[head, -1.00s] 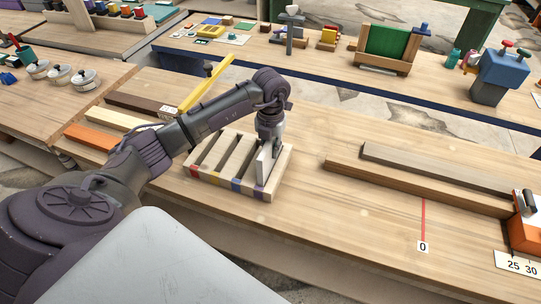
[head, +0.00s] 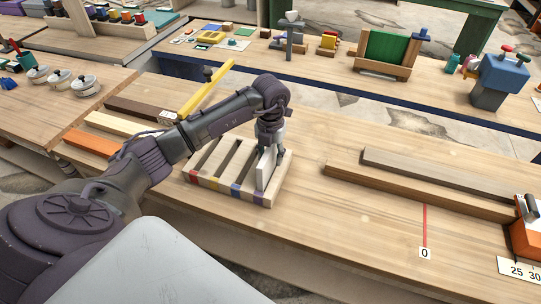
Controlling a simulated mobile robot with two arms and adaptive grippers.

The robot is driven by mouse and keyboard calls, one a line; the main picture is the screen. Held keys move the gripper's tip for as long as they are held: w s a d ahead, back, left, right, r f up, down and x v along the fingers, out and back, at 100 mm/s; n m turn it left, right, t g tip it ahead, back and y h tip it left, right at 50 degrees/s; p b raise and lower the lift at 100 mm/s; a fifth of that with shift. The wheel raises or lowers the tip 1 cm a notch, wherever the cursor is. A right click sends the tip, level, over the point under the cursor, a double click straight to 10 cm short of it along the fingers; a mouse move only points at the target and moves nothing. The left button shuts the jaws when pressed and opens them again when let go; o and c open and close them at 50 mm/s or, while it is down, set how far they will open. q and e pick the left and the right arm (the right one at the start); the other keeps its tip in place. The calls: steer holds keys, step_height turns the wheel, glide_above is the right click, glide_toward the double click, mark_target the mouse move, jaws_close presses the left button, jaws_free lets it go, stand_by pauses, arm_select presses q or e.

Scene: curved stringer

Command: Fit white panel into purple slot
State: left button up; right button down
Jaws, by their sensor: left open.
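The wooden slotted block (head: 225,172) lies on the workbench in the middle of the head view. Its front edge has red, yellow, blue and purple marks from left to right. The white panel (head: 264,172) stands upright at the rightmost slot, the one with the purple mark (head: 258,199). Its lower part seems to be inside that slot; how deep it sits I cannot tell. My left gripper (head: 269,149) is open, pointing down at the top of the panel. The fingers partly hide the panel's upper edge. My right gripper is not in view.
Long wooden bars (head: 430,178) lie to the right of the block, with bare bench between. A yellow bar (head: 207,88) and several coloured planks (head: 90,144) lie behind and left. A red line marked 0 (head: 425,252) is at front right.

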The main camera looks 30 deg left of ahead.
arm_select(q)
step_height(320, 180, up, 11)
steer(key=shift+f+b, duration=0.15)
steer(key=shift+b, duration=1)
steer(key=shift+r, duration=0.45)
